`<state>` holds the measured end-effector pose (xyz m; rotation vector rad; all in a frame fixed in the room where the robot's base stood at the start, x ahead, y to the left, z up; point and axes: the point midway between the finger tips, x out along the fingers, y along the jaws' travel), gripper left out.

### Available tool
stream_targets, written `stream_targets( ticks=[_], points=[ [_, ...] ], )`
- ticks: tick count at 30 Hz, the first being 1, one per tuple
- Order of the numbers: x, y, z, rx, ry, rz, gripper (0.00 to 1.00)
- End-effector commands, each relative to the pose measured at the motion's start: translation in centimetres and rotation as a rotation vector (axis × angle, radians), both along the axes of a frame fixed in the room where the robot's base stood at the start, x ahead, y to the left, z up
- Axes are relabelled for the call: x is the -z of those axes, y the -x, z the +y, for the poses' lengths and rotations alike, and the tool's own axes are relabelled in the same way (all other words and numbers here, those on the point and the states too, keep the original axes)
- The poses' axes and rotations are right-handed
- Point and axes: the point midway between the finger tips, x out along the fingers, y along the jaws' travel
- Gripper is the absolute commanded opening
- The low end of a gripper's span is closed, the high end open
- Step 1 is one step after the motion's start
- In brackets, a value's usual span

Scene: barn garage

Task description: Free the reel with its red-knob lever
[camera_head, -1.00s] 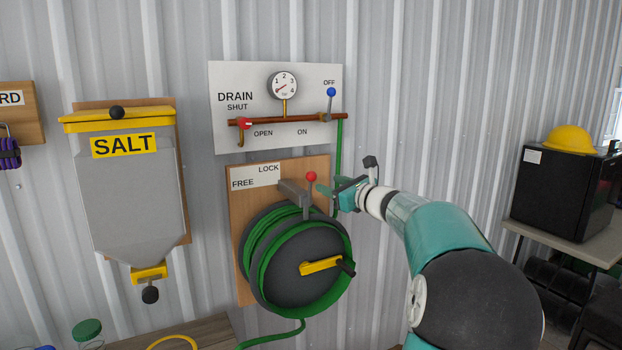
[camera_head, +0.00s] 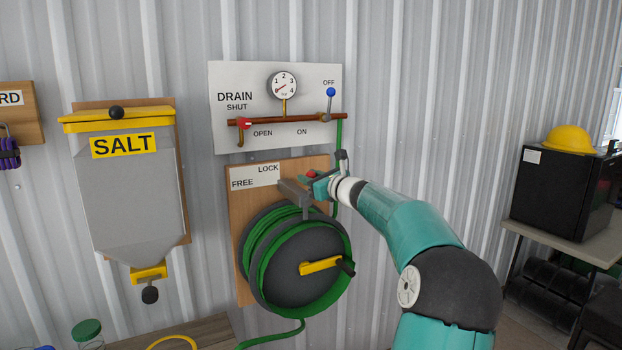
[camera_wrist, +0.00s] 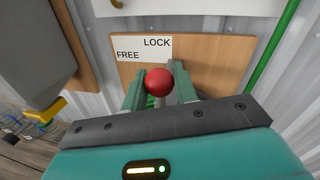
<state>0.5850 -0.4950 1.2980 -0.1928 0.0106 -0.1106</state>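The hose reel (camera_head: 288,262) with green hose hangs on a wooden board (camera_head: 244,215) on the wall. The LOCK / FREE label (camera_head: 256,176) is at the board's top left. The lever's red knob (camera_wrist: 159,82) sits between the two fingers of my gripper (camera_wrist: 160,90) in the wrist view, with LOCK and FREE beyond it. The fingers stand apart on either side of the knob; whether they press on it I cannot tell. In the head view my gripper (camera_head: 312,187) mostly hides the knob and lever, beside the grey lock bracket (camera_head: 293,191).
Above is the drain panel (camera_head: 225,80) with gauge, pipe and blue-knob lever (camera_head: 331,93). A SALT hopper (camera_head: 130,190) is at left. A yellow crank (camera_head: 320,265) is on the reel's face. A black cabinet (camera_head: 560,195) with a yellow hard hat stands far right.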

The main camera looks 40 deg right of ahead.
Motion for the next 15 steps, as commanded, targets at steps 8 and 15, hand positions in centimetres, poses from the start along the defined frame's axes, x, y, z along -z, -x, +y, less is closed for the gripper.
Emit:
stream_targets(
  ticks=[8,15],
  points=[
    [-0.01,0.03,0.01,0.0,0.002,0.001,0.0],
    [-0.01,-0.07,0.39,0.0,0.047,0.015,0.0]
  ],
)
